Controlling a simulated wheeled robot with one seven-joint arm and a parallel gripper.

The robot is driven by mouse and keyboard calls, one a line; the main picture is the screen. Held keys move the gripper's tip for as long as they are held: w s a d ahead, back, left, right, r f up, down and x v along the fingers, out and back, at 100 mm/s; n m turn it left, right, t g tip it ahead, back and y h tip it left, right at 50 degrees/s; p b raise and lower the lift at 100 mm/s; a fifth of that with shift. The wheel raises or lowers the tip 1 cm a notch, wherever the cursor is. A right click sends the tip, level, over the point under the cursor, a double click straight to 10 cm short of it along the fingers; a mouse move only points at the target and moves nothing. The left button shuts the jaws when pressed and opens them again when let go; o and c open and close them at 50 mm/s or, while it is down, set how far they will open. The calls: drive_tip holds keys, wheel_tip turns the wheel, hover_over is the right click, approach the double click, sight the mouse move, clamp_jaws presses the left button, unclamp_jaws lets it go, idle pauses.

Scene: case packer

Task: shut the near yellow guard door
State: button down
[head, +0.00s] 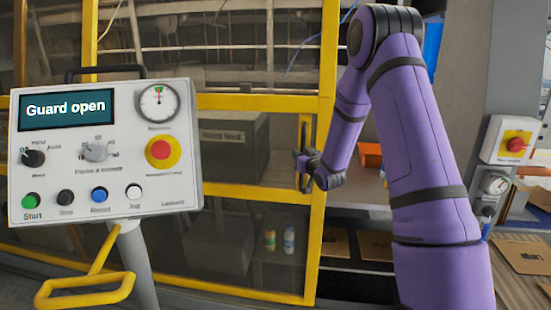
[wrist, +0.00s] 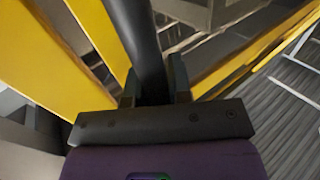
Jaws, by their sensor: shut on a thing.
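The near yellow guard door (head: 256,103) has a yellow frame with clear panels. It stands behind the control panel in the head view, and its yellow frame also fills the upper left of the wrist view (wrist: 50,55). A dark upright handle (head: 304,140) is on the door's right side. My gripper (head: 304,163) is at this handle. In the wrist view my gripper (wrist: 155,88) has its jaws closed around the dark handle bar (wrist: 138,35). The panel screen (head: 66,109) reads "Guard open".
The control panel (head: 105,185) stands at the left front, with a yellow bar (head: 85,290) below it. A red and yellow switch (head: 515,143) is on the grey post at right. Flat cardboard (head: 520,255) lies at lower right. Two small bottles (head: 289,239) show through the door.

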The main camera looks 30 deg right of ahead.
drive_tip(key=s+d, duration=0.9)
drive_tip(key=d, duration=0.4)
drive_tip(key=s+d, duration=1)
drive_tip(key=d, duration=0.3)
drive_tip(key=s+d, duration=0.9)
drive_tip(key=d, duration=0.3)
drive_tip(key=shift+s+d, duration=0.2)
drive_tip(key=shift+d, duration=0.2)
drive_tip(key=c, duration=1.1)
unclamp_jaws()
drive_tip(key=shift+d, duration=0.1)
drive_tip(key=shift+o, duration=0.2)
drive_tip(key=s, duration=1)
drive_tip(key=shift+s+a, duration=0.2)
drive_tip(key=shift+s, duration=0.2)
